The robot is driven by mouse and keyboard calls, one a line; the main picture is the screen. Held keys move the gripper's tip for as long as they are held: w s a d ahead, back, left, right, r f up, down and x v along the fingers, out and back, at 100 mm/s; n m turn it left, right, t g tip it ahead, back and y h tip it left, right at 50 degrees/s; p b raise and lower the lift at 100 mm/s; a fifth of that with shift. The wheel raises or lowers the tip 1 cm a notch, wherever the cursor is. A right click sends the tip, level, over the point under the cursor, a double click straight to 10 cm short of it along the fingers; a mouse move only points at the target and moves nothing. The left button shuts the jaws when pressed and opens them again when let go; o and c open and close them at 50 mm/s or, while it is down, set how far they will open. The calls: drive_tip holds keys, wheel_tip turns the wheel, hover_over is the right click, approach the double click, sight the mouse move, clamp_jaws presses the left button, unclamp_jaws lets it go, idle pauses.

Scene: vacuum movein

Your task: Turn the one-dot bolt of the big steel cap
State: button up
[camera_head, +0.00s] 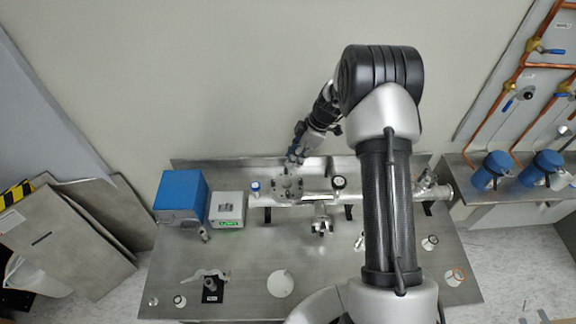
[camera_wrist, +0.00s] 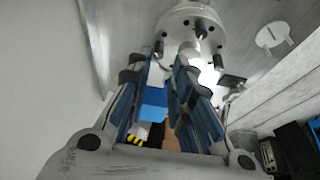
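The big steel cap (camera_head: 287,187) is a round flange with several bolts around its face, on the steel pipe assembly along the back of the bench. In the wrist view the cap (camera_wrist: 178,15) is at the top, just beyond my fingertips, with dark bolts around its rim; one bolt (camera_wrist: 200,29) stands near the right finger. No dot marks are readable, so I cannot tell which bolt is the one-dot bolt. My gripper (camera_head: 295,158) is just behind and above the cap. In the wrist view my gripper (camera_wrist: 172,55) has its fingers apart, with nothing visible between them.
A blue box (camera_head: 181,190) and a white device with a green display (camera_head: 227,209) stand left of the cap. A black-knobbed valve (camera_head: 339,183) is to its right. Small parts lie on the steel bench (camera_head: 250,260); its front middle is mostly clear.

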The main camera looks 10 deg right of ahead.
sight(287, 169)
drive_tip(key=x, duration=0.6)
drive_tip(key=shift+w+f, duration=0.15)
drive_tip(key=shift+f, duration=0.05)
clamp_jaws()
